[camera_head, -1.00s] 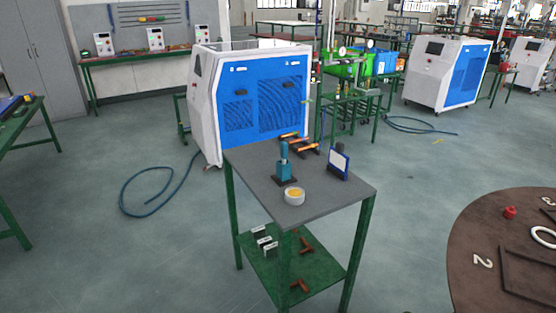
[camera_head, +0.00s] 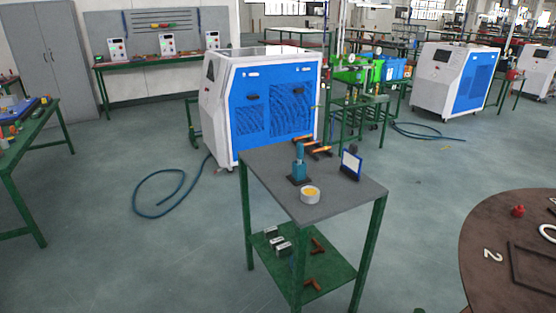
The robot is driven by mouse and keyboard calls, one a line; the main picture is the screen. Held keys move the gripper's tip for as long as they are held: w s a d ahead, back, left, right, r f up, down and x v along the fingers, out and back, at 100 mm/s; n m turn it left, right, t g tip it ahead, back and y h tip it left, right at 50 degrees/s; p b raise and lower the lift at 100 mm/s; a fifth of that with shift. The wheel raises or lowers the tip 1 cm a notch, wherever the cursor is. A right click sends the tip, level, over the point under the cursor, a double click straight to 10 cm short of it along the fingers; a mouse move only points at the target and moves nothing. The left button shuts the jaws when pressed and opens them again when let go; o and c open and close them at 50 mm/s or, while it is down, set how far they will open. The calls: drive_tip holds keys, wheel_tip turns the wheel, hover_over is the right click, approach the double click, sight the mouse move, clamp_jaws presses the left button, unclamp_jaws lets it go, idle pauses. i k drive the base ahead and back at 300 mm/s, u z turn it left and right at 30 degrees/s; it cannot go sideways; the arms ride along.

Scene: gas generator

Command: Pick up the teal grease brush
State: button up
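A teal upright object (camera_head: 299,170), which looks like the grease brush, stands on a dark base on the grey top of a small green-legged table (camera_head: 335,207). It is small in the picture, so its bristles and exact shape cannot be made out. My gripper is not in view.
A white tub with yellow contents (camera_head: 310,193), a blue-framed panel (camera_head: 350,165) and orange-handled tools (camera_head: 317,149) share the tabletop. A blue and white generator (camera_head: 270,105) stands behind it. A round brown table (camera_head: 485,230) is at right.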

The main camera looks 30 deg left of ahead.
sight(300, 146)
drive_tip(key=z, duration=0.95)
drive_tip(key=k, duration=0.1)
drive_tip(key=u, duration=2.2)
drive_tip(key=k, duration=0.9)
drive_tip(key=z, duration=0.15)
drive_tip(key=i, duration=0.75)
